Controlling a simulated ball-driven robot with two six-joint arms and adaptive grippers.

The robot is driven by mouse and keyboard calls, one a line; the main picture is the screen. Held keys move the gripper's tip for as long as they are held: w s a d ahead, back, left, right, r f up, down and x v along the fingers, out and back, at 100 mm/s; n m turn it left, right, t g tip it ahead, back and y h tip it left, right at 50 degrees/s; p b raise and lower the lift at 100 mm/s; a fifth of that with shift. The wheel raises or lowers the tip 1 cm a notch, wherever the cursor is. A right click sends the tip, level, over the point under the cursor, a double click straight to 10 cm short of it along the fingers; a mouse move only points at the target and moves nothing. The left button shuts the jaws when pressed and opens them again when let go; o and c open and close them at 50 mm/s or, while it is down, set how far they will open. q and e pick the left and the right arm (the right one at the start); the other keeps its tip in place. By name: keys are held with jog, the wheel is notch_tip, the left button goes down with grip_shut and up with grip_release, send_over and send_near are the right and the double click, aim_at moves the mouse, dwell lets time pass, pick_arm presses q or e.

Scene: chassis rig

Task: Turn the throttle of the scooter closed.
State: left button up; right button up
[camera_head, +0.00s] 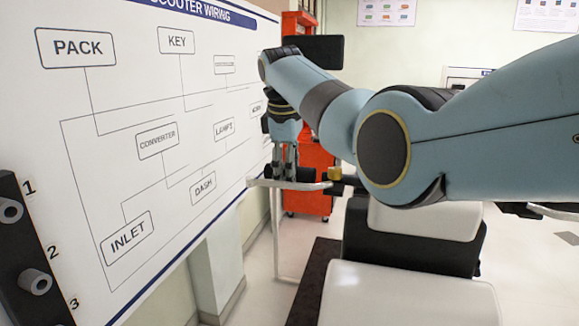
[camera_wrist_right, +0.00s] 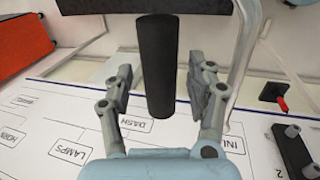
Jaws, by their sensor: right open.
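The scooter (camera_head: 410,299) stands in the lower middle of the head view, with a pale seat and black parts. In the right wrist view its throttle is a black cylindrical grip (camera_wrist_right: 157,65) pointing toward the wrist. My right gripper (camera_wrist_right: 161,88) is open, with one finger on each side of the grip and a visible gap on both sides. In the head view my right gripper (camera_head: 284,172) points down at the end of the silver bar (camera_head: 308,186), where the grip is largely hidden by the fingers. My left gripper is not in view.
A white wiring board (camera_head: 90,200) stands close on the left, near my right gripper. A black rack with numbered pegs (camera_head: 30,255) is at its lower left. A red cabinet (camera_head: 310,200) stands behind the gripper. Open floor shows at the right.

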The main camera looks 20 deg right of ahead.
jog(key=c, duration=1.2)
jog(key=shift+s+a+f+t+h, duration=0.2)
jog(key=shift+t+h, duration=0.3)
jog(key=shift+t, duration=0.3)
grip_shut()
jog(key=shift+r+t+h, duration=0.1)
jog(key=shift+t+h, duration=0.6)
jog(key=shift+t, duration=0.2)
jog(key=o, duration=1.2)
grip_release()
